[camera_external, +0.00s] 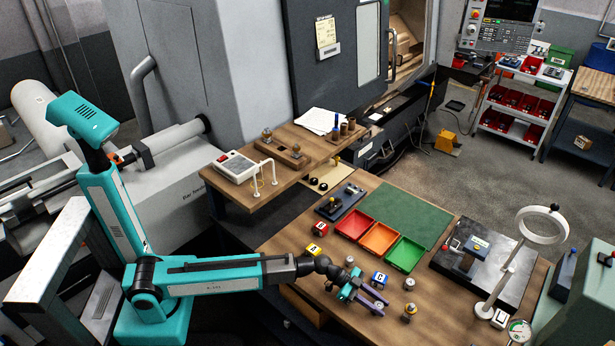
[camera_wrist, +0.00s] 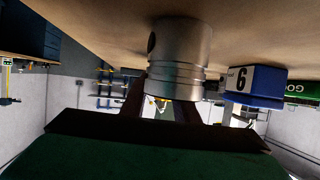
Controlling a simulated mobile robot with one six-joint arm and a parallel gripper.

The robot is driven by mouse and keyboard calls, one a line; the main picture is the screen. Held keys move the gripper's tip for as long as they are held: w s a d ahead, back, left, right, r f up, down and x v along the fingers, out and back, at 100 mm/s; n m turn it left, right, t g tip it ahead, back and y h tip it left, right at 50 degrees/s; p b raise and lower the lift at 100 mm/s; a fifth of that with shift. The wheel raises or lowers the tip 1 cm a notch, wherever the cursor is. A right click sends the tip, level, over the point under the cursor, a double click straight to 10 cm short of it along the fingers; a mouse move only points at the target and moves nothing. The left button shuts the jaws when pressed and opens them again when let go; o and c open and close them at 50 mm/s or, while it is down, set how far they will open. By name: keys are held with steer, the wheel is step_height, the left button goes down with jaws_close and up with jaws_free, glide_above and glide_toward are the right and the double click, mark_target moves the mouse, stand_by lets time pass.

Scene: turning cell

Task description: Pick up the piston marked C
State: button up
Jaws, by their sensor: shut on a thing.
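My gripper (camera_external: 370,304) is low over the front of the wooden bench. In the wrist view its dark fingers (camera_wrist: 163,103) are shut on a grey metal piston (camera_wrist: 180,52) with ring grooves. The piston meets the bench surface, which is at the top of that view; I cannot tell whether it is lifted. A blue block marked C (camera_external: 379,280) stands close behind my gripper. A blue block (camera_wrist: 254,86) beside the piston in the wrist view carries a mark that looks like a 6. In the outside view the held piston is mostly hidden by my gripper.
Other small metal parts stand at the right (camera_external: 409,284), front right (camera_external: 409,311) and left (camera_external: 350,262). Red (camera_external: 356,226), orange (camera_external: 379,239) and green (camera_external: 405,254) trays lie behind. A ring lamp (camera_external: 543,226) stands right.

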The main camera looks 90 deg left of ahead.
mark_target(378, 305)
steer(key=shift+r, duration=0.1)
steer(key=shift+r+b, duration=0.75)
steer(key=shift+r, duration=0.85)
steer(key=s+b, duration=0.1)
steer(key=s, duration=0.4)
steer(key=shift+s+a+r+b, duration=0.1)
steer(key=shift+s+r+b, duration=0.1)
steer(key=shift+s+b, duration=0.15)
steer(key=shift+s+a+b, duration=0.1)
steer(key=shift+s+b, duration=1.1)
steer(key=shift+b, duration=0.5)
steer(key=b, duration=0.5)
steer(key=b, duration=0.5)
steer(key=shift+s+r, duration=0.1)
steer(key=shift+s, duration=0.05)
steer(key=s+b, duration=0.2)
steer(key=b, duration=0.7)
steer(key=shift+s+a+r, duration=0.1)
